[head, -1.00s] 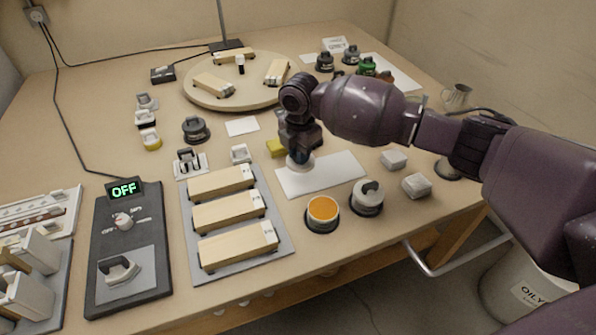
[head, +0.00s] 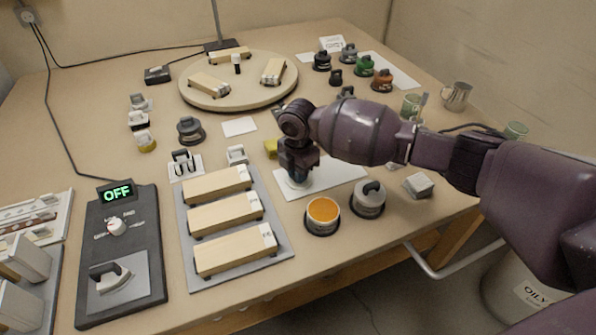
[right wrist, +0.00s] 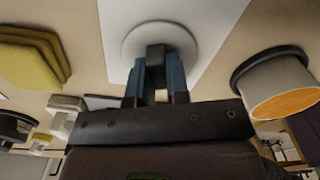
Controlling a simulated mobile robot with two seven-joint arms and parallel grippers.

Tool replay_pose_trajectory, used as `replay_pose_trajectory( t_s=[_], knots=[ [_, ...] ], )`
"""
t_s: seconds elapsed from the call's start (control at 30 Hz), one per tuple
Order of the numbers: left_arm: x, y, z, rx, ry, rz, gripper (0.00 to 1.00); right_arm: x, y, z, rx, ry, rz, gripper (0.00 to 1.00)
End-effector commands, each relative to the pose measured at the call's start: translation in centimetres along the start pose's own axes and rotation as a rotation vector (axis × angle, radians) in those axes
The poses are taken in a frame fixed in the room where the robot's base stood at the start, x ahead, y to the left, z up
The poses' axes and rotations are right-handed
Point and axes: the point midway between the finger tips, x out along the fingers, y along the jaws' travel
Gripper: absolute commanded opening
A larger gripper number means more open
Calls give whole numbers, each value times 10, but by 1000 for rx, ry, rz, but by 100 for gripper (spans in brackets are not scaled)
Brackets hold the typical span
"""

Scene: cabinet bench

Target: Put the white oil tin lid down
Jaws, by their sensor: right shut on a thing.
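My right gripper (head: 298,176) is shut on the dark knob of the white oil tin lid (head: 296,185). It holds the lid at the left part of a white sheet (head: 340,172). In the right wrist view the round white lid (right wrist: 128,42) lies flat against the sheet, with the fingertips (right wrist: 157,78) on its knob. I cannot tell for certain whether it touches the sheet. An open tin with orange contents (head: 322,212) stands just in front of the sheet and also shows in the right wrist view (right wrist: 285,90). My left gripper is not in view.
A lidded grey tin (head: 368,200) stands right of the open tin. A yellow block (head: 271,148) lies behind the sheet's left end. A tray of sharpening-stone-like blocks (head: 228,225) is to the left. The sheet's right part looks clear, partly under my arm.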

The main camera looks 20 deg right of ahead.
Motion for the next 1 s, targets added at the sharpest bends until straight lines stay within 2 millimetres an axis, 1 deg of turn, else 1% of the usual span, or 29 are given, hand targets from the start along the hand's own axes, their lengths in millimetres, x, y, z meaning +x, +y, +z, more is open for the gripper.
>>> replay_pose_trajectory(
  t_s=[0.07, 0.1, 0.23, 0.47, 0.57, 0.67, 0.83, 1.0],
  knots=[
    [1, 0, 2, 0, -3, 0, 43, 4, 0, 0, 0, 1, -2, 0],
    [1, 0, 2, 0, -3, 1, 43, 3, 0, 0, 0, 1, -1, 22],
    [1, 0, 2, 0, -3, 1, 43, 3, 0, 0, 0, 1, -1, 42],
    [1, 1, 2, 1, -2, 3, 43, 2, 0, 0, 0, 1, -2, 42],
    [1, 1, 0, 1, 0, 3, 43, -2, 0, 0, 0, 0, 0, 42],
    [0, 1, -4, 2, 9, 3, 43, -15, 0, 0, 1, 0, 3, 42],
    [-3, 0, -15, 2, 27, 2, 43, -49, 1, 1, 1, -3, 8, 42],
    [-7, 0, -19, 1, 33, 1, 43, -82, 1, 0, 0, -2, 6, 42]
  ],
)
